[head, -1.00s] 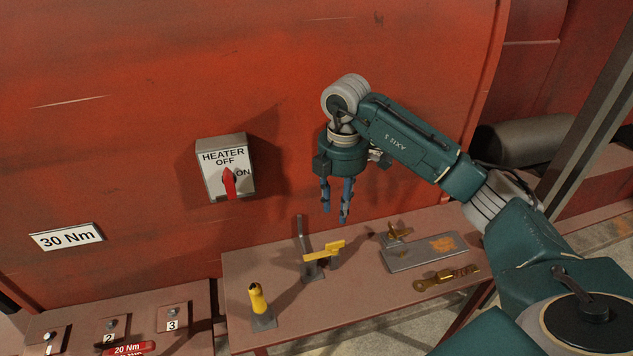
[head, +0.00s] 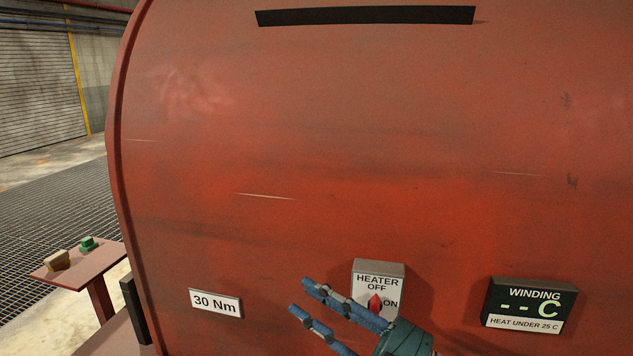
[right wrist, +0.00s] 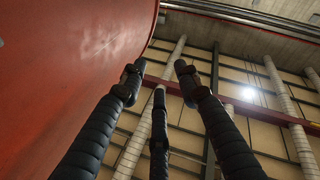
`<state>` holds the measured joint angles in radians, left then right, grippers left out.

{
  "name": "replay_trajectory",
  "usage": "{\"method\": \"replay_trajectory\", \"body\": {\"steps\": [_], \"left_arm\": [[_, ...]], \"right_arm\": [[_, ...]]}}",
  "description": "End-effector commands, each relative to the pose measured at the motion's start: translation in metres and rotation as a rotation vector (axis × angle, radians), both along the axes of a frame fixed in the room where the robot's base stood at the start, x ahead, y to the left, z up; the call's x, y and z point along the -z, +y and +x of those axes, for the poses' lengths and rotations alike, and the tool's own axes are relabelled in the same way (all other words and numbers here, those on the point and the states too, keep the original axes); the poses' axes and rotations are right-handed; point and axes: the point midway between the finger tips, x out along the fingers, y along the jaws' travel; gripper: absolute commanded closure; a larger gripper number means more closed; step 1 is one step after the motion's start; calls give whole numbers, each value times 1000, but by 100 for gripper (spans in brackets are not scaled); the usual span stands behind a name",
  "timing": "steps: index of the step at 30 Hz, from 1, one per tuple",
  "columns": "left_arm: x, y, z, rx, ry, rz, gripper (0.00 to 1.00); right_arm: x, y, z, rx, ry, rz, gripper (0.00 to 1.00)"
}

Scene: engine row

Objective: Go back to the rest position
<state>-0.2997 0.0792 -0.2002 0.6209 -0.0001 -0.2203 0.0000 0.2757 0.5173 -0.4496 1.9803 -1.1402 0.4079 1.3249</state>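My right gripper (head: 297,294) is at the bottom centre of the head view, with its blue fingers spread and pointing up and to the left. In the right wrist view its dark fingers (right wrist: 158,75) stand apart with nothing between them. It is in front of the red machine housing (head: 400,170) and overlaps the lower part of the heater switch box (head: 393,270). The switch's red knob (head: 375,302) shows beside the word ON, and its lower end is hidden by a finger. My left gripper is not in view.
A "30 Nm" sign (head: 215,303) and a winding display (head: 528,307) reading "-- C" are on the housing. Open grated floor (head: 50,225) lies beyond.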

Motion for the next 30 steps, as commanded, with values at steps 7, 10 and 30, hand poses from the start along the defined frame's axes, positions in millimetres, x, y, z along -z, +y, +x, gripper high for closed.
{"method": "replay_trajectory", "body": {"steps": [7,10,30], "left_arm": [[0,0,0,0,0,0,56],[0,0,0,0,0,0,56],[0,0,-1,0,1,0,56]], "right_arm": [[25,-132,42,636,230,324,68],[85,-181,35,859,423,308,68],[343,-216,-216,1071,1488,-321,68]]}}
